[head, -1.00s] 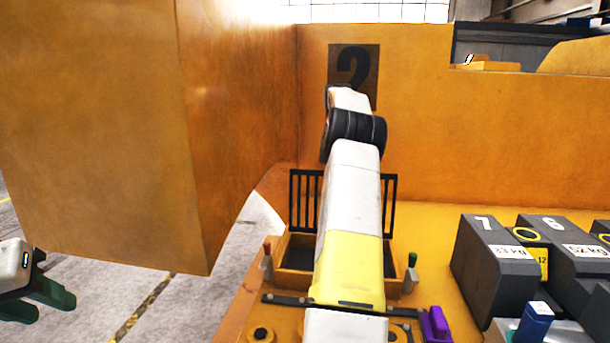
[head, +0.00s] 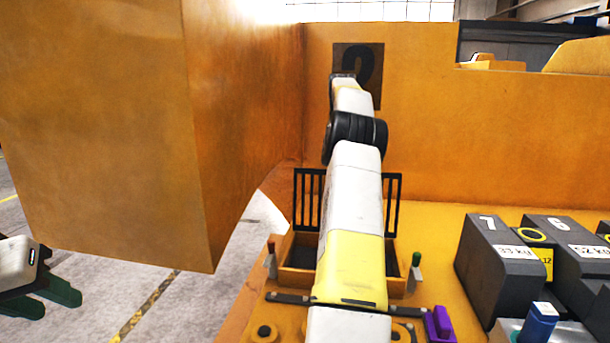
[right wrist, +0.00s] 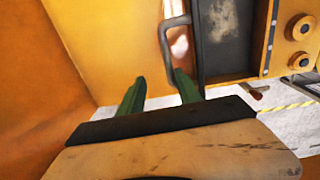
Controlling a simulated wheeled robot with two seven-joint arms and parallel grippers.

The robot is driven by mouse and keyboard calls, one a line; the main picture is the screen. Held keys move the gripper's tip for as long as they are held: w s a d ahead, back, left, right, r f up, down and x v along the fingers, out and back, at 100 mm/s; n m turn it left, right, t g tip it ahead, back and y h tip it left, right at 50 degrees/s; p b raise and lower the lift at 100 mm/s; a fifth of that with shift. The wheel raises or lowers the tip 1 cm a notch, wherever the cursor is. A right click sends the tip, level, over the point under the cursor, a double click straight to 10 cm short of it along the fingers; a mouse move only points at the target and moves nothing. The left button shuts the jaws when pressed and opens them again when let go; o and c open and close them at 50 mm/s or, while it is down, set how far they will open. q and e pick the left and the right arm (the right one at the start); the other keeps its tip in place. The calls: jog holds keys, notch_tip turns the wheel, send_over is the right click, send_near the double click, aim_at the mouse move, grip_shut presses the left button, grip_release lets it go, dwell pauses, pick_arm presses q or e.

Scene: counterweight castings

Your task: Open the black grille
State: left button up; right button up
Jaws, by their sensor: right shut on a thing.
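The black grille (head: 393,203) stands upright at the back of an orange tray with a dark floor (head: 299,250). My right arm covers its middle in the head view. In the right wrist view a dark bent handle (right wrist: 168,48) stands out from the dark frame beside the tray floor (right wrist: 230,35). My right gripper (right wrist: 161,88) has its green fingers at the lower end of this handle and is shut on it; the exact contact is hard to see. My left gripper (head: 48,298) is open and empty at the far left, away from the grille.
A large orange panel (head: 110,130) stands at left, between my left gripper and the tray. An orange wall with a number plate (head: 372,92) rises behind.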

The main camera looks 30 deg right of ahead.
jog(key=s+a+r, duration=0.2)
jog(key=s+a, duration=0.8)
jog(key=s, duration=0.2)
jog(key=shift+s+r, duration=0.2)
jog(key=shift+r, duration=0.15)
jog(key=shift+a, duration=0.1)
dwell(0.4)
